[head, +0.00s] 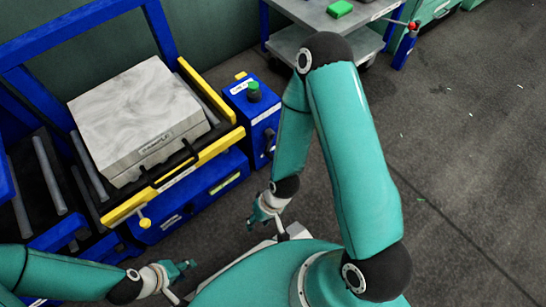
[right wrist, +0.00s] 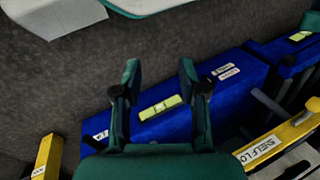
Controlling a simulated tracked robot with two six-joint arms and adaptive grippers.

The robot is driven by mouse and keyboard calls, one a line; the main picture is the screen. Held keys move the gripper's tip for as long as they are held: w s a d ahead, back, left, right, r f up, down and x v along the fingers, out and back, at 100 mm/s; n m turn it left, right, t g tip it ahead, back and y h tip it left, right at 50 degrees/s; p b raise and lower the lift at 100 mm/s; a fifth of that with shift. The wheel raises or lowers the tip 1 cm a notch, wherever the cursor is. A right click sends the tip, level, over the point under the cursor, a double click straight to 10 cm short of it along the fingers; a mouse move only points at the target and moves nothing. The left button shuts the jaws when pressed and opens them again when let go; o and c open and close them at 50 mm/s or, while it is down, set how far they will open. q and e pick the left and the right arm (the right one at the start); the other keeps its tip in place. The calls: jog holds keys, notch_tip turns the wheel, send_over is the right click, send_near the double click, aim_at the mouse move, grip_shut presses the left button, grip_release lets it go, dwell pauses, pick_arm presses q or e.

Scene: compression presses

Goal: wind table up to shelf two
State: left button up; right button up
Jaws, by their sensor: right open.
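The table is a blue roller frame with yellow front bars (head: 205,160) at the left of the head view. A grey marbled block (head: 135,105) lies on it. In the right wrist view, its blue base (right wrist: 225,85) and a yellow bar (right wrist: 285,140) show. A blue control box (head: 250,105) with a green-topped knob (head: 253,92) stands at its right; a dark part on its side is too small to tell. My right gripper (head: 265,208) hangs in front of the box, apart from it; its fingers (right wrist: 159,75) are open and empty. My left gripper (head: 182,267) is low, in front of the base.
A grey shelf cart (head: 315,15) with a green block (head: 340,8) and a red knob (head: 412,25) stands at the back. More rollers (head: 50,170) lie at the far left. The dark floor (head: 460,150) at the right is clear.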

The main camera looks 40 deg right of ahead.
jog(key=shift+o, duration=0.5)
jog(key=s+a+f+m+g+y, duration=0.1)
jog(key=s+a+m+g+y, duration=0.2)
jog(key=s+m+g+y, duration=0.3)
jog(key=w+d+f+m+t+y+p, duration=0.1)
jog(key=w+d+f+m+t, duration=0.1)
jog(key=w+d+m+t, duration=0.65)
jog(key=w+d+f+m+t+y+p, duration=0.1)
jog(key=w+d+f+m+t, duration=0.15)
jog(key=w+m+t, duration=0.6)
jog(key=s+d+f+m+t+h, duration=0.6)
jog(key=s+d+m+h, duration=0.2)
jog(key=d+m+h, duration=0.3)
jog(key=shift+n+y, duration=0.3)
jog(key=w+b, duration=0.4)
jog(key=w, duration=1.2)
jog(key=shift+a, duration=0.15)
